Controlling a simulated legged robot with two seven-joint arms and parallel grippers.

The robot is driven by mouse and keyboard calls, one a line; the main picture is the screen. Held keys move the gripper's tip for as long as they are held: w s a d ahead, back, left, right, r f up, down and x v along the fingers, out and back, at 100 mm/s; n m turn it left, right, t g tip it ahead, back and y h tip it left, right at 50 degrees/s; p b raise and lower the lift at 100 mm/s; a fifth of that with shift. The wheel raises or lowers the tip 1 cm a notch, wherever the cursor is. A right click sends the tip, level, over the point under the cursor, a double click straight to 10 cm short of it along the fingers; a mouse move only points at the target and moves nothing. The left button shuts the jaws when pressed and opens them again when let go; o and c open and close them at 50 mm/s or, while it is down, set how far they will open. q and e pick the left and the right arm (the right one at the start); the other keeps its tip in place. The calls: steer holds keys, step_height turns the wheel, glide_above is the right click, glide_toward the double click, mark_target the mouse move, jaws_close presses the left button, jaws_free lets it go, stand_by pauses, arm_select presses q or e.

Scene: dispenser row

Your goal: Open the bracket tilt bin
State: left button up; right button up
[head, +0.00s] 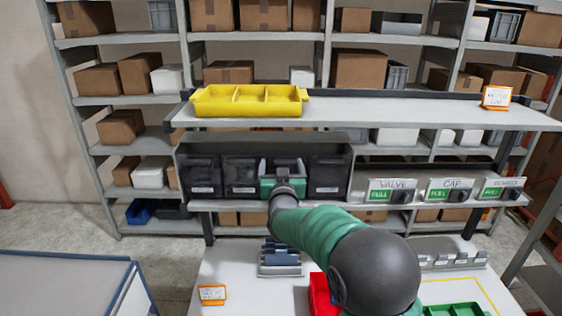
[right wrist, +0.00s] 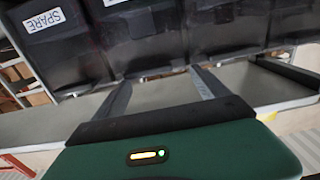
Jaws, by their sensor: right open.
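A row of dark tilt bins (head: 242,175) sits in a grey housing on the lower shelf. All the fronts I can see look upright and shut. No label in view legibly reads bracket. My left gripper is not in view.
VALVE (head: 393,190) and CAP (head: 447,189) dispensers stand right of the bins, with another beyond. A yellow divided tray (head: 248,101) is on the upper shelf. The white table below holds a red bin (head: 321,296), a green tray (head: 455,310) and a grey rack (head: 280,262).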

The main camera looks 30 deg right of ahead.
steer(key=shift+s+d+r, duration=0.1)
steer(key=shift+s+d, duration=0.15)
steer(key=shift+d, duration=0.25)
steer(key=shift+s+d+r, duration=0.1)
steer(key=shift+s+d, duration=0.1)
steer(key=shift+d, duration=0.25)
jaws_close()
steer(key=c, duration=2)
jaws_free()
steer(key=shift+a+f, duration=0.1)
steer(key=shift+f, duration=0.2)
steer(key=shift+c, duration=0.2)
